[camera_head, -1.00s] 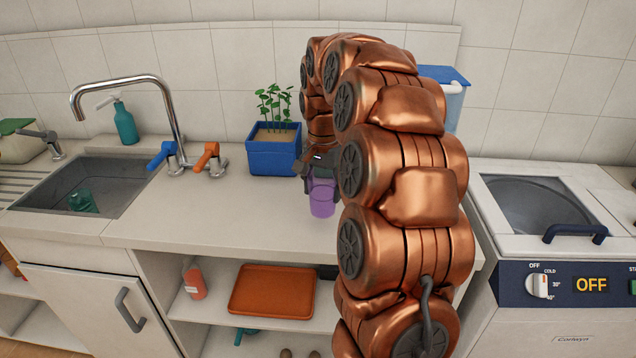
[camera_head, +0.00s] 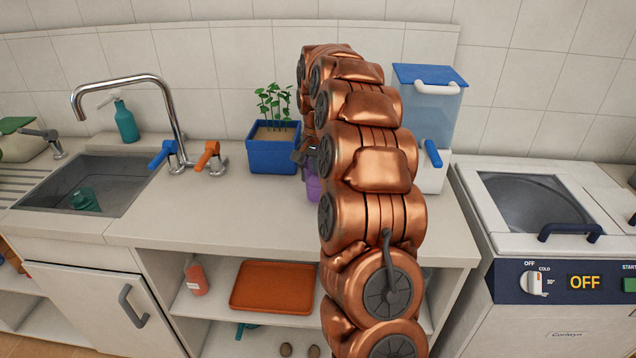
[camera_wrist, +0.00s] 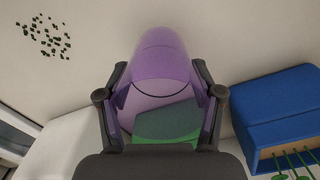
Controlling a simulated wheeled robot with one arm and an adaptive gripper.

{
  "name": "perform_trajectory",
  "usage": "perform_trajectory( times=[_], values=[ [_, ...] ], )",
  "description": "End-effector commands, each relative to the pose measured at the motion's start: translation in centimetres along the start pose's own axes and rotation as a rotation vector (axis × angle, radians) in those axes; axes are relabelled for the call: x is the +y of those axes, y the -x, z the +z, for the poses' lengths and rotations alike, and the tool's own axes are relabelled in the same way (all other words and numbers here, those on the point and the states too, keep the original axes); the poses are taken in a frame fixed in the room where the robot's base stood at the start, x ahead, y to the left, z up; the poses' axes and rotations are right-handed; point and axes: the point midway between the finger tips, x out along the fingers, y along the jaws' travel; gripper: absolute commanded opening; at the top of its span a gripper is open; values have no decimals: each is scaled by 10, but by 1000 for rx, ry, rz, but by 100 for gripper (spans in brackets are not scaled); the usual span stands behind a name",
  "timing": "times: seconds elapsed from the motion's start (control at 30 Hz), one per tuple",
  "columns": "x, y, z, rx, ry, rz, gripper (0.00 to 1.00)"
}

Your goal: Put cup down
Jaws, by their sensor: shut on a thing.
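The purple see-through cup (camera_head: 313,189) shows in the head view just right of the blue planter, partly hidden by my arm. In the wrist view the cup (camera_wrist: 163,60) fills the middle, between the two dark fingers of my gripper (camera_wrist: 160,85). My gripper is shut on the cup, with one finger on each side. In the head view only a bit of my gripper (camera_head: 302,154) shows beside my arm. Whether the cup's base touches the counter (camera_head: 235,205) is hidden. A green shape shows through or below the cup in the wrist view.
The blue planter (camera_head: 273,157) with seedlings stands close to the left of the cup; it also shows in the wrist view (camera_wrist: 280,105). A blue-lidded clear container (camera_head: 428,115) stands to the right. The counter front-left of the cup is clear, towards the sink (camera_head: 105,185).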

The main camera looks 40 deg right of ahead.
Motion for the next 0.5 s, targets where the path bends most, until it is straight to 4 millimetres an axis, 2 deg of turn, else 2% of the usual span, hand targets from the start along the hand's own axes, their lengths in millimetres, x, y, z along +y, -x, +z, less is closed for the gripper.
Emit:
perform_trajectory(
  times=[0.2, 0.5],
  values=[
    [0, -22, 1, -3, 0, 2, 18],
    [0, -25, 0, 1, 0, -1, 18]
  ],
)
